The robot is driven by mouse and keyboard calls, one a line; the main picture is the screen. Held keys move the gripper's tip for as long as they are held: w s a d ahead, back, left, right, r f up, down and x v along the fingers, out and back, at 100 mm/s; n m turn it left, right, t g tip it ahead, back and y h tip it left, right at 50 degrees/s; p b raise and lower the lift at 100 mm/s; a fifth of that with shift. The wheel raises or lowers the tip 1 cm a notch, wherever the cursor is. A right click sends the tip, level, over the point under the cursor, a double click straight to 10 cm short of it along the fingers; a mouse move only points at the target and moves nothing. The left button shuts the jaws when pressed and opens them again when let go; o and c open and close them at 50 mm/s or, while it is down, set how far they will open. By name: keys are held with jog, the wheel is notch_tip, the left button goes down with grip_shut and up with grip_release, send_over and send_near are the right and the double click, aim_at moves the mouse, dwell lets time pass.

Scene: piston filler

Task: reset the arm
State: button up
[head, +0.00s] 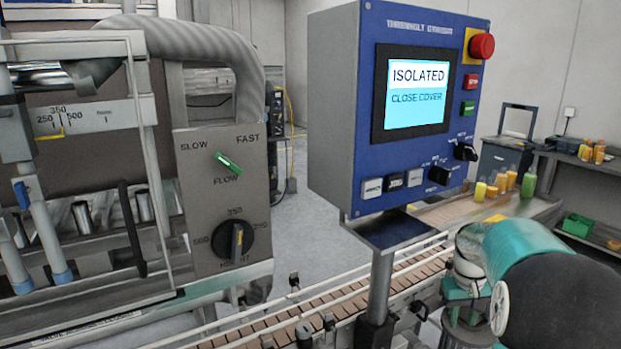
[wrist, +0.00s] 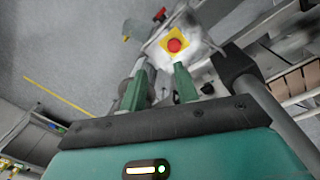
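My gripper (wrist: 160,84) shows in the wrist view, with two green fingers spread apart and nothing between them. Beyond the fingertips is a grey box with a red button on a yellow plate (wrist: 174,45); it looks apart from the fingers, though the exact gap is hard to tell. In the head view my teal and black arm (head: 520,255) is folded at the lower right. The gripper itself cannot be made out in the head view.
A blue control panel (head: 365,150) on a post reads "ISOLATED, CLOSE COVER". The filler with its flow and height knobs (head: 222,200) stands at left. A slatted conveyor (head: 260,328) runs between. Bottles (head: 528,184) stand on a table at right. Open floor lies behind.

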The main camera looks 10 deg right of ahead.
jog(key=s+a+r+t, duration=0.1)
jog(key=s+a+r, duration=0.35)
jog(key=a, duration=0.35)
jog(key=s+a+r+t, duration=0.2)
jog(key=s+a+r, duration=0.2)
jog(key=a+r, duration=0.3)
jog(key=s+a+f+n+t+y, duration=0.1)
jog(key=s+a+t, duration=0.1)
jog(key=s+a, duration=0.9)
jog(key=shift+s+n+t, duration=0.3)
jog(key=shift+s, duration=0.7)
jog(key=shift+s+a+f, duration=0.1)
